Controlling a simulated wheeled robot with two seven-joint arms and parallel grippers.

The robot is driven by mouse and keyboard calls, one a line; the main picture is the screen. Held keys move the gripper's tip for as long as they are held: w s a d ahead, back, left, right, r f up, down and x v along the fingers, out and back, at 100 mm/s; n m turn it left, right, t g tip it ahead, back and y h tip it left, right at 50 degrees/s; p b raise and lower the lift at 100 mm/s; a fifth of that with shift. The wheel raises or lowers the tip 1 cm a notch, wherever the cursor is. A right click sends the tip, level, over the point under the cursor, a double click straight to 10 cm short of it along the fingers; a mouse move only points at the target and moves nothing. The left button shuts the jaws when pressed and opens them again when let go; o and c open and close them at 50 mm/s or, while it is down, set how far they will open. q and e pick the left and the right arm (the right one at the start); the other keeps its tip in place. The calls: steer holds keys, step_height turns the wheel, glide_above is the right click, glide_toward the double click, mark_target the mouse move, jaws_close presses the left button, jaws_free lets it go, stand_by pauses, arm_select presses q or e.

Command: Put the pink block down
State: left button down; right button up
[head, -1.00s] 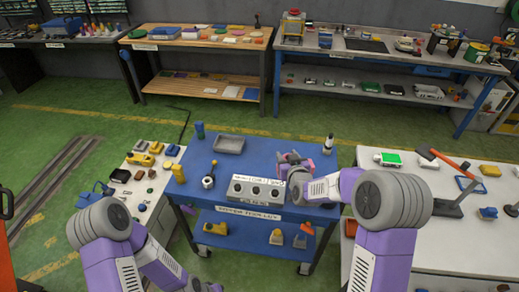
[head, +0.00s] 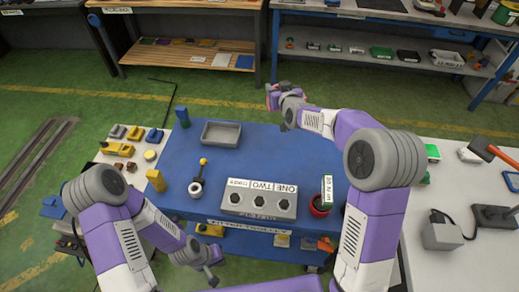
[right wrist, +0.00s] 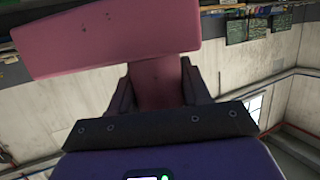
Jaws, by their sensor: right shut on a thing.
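The pink block (right wrist: 100,42) fills the upper part of the right wrist view, with a narrower pink part reaching down between the fingers. My right gripper (right wrist: 160,88) is shut on that part. In the head view, my right gripper (head: 277,97) and the pink block (head: 270,100) appear at the far edge of the blue table (head: 270,145), seemingly raised above it. The gripper partly hides the block. My left gripper (head: 212,276) is low at the table's front left, away from the block; its jaws are too small to read.
The table's middle is clear.

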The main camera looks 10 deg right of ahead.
steer(key=f+b, duration=0.3)
steer(key=f, duration=0.4)
steer(key=f+b, duration=0.4)
steer(key=f, duration=0.2)
steer(key=w+f+b, duration=0.1)
steer(key=f+b, duration=0.3)
steer(key=f, duration=0.3)
steer(key=shift+w+f, duration=0.1)
steer(key=shift+f, duration=0.25)
steer(key=shift+r, duration=0.1)
steer(key=shift+b, duration=0.35)
steer(key=o, duration=1.3)
steer(key=shift+f, duration=0.2)
